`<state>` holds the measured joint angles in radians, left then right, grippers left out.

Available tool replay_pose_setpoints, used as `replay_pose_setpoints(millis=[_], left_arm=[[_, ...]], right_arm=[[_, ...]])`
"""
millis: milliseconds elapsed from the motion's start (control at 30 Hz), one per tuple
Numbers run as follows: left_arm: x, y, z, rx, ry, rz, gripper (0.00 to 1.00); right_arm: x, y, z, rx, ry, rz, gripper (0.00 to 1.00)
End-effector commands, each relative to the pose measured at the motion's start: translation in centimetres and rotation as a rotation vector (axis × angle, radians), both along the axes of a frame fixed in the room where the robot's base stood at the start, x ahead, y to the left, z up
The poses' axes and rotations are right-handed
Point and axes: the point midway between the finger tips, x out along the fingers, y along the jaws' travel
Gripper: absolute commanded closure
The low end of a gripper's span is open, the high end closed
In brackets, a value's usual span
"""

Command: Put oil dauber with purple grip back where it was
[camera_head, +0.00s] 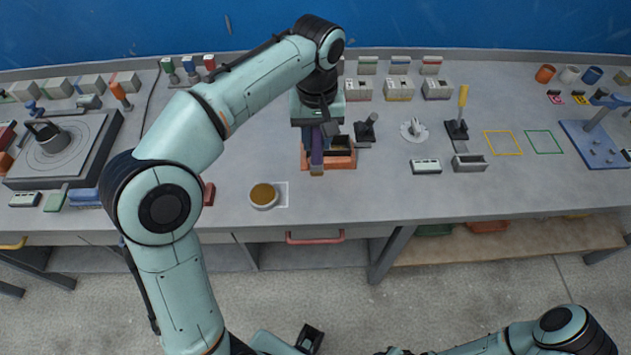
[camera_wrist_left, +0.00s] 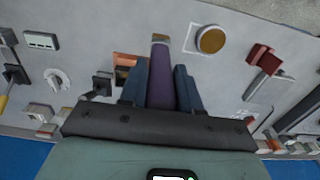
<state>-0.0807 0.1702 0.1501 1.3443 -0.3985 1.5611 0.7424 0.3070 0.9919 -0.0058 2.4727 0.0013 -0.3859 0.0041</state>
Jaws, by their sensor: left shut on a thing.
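The oil dauber with the purple grip (camera_wrist_left: 161,85) is held between the two blue fingers of my left gripper (camera_wrist_left: 161,82). Its pale brown tip (camera_wrist_left: 160,39) points away from the gripper. In the head view the dauber (camera_head: 317,150) hangs below my left gripper (camera_head: 318,142), in front of the left part of an orange tray (camera_head: 342,162). A dark open box (camera_head: 337,146) sits in this tray, and the gripper and dauber partly hide both. I cannot tell whether the dauber touches the tray. My right gripper is not clearly visible.
A black stand (camera_head: 366,130) is close on the tray's right. Yellow (camera_head: 503,143) and green (camera_head: 544,142) outlined squares are empty. The bench front before the tray is clear.

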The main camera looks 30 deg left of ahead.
Motion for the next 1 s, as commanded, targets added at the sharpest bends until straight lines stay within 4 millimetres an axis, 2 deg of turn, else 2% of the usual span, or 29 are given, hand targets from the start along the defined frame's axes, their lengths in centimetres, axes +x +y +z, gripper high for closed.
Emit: replay_pose_setpoints(millis=[33, 100, 300, 467, 733, 1000], left_arm=[[-0.2, 0.0, -1.9, 0.0, 0.005, 0.0, 0.98], [-0.2, 0.0, -3.7, 0.0, 0.005, 0.0, 0.98], [-0.1, 0.0, -7.4, 0.0, 0.001, 0.001, 0.98], [0.0, 0.0, -8.6, 0.0, 0.0, 0.001, 0.98], [0.0, 0.0, -12.3, -0.001, 0.001, 0.001, 0.98], [0.0, 0.0, -12.6, -0.001, -0.003, 0.001, 0.98]], right_arm=[[-0.5, 0.0, -0.9, 0.0, 0.006, 0.0, 0.57], [-0.8, 0.0, -1.3, 0.0, 0.009, 0.0, 0.57], [-1.2, 0.0, -2.2, 0.0, 0.014, -0.001, 0.57], [-1.3, 0.0, -2.3, 0.0, 0.015, 0.0, 0.57], [-1.6, 0.0, -3.1, 0.0, 0.019, 0.0, 0.57], [-1.6, 0.0, -3.0, 0.0, 0.019, 0.0, 0.57]])
